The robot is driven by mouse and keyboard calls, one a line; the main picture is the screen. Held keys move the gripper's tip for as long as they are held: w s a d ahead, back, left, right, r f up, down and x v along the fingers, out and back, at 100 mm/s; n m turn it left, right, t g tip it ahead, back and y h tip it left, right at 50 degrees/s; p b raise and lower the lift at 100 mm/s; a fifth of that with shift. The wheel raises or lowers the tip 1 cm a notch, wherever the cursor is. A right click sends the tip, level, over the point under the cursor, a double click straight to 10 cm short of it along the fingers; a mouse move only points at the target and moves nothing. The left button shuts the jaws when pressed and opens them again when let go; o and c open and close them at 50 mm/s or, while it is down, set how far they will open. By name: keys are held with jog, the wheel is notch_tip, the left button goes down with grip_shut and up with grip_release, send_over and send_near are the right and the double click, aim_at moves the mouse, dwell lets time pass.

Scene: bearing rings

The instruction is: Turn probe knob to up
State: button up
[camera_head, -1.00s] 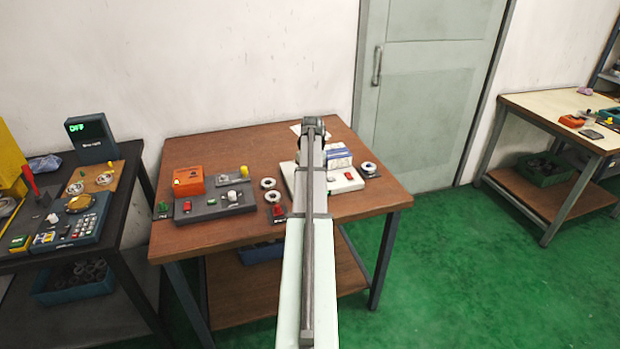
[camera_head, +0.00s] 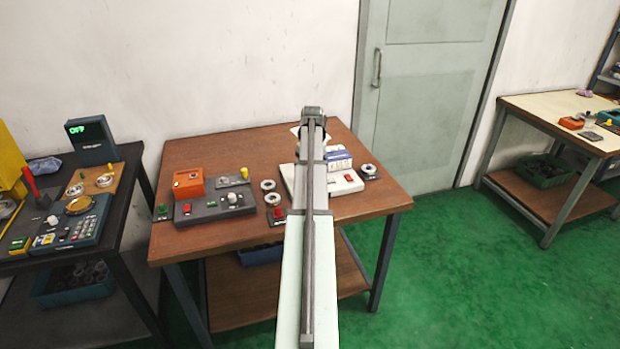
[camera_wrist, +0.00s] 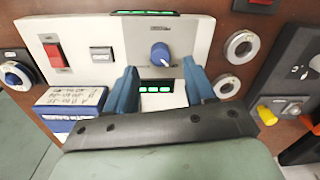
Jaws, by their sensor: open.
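A blue round knob (camera_wrist: 160,53) sits on a grey plate of the white device (camera_wrist: 205,35) in the wrist view. A pale mark shows near its top edge, but its exact pointing is too small to read. My gripper (camera_wrist: 161,68) is open and empty, its two blue fingers standing either side of the plate's lower part. The knob lies between and just beyond the fingertips in the picture; I see no contact. In the head view the white device (camera_head: 346,181) is partly behind my arm, which hides the knob and the gripper.
A red rocker switch (camera_wrist: 54,55) and a blue-white box (camera_wrist: 70,104) lie left in the wrist view. Bearing rings (camera_wrist: 241,45) lie at right. In the head view, an orange box (camera_head: 188,184) and a dark control panel (camera_head: 205,210) stand on the table's left.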

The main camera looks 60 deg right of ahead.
notch_tip(320, 180, up, 10)
jog(key=shift+d+f, duration=0.15)
jog(key=shift+f, duration=0.05)
dwell(0.7)
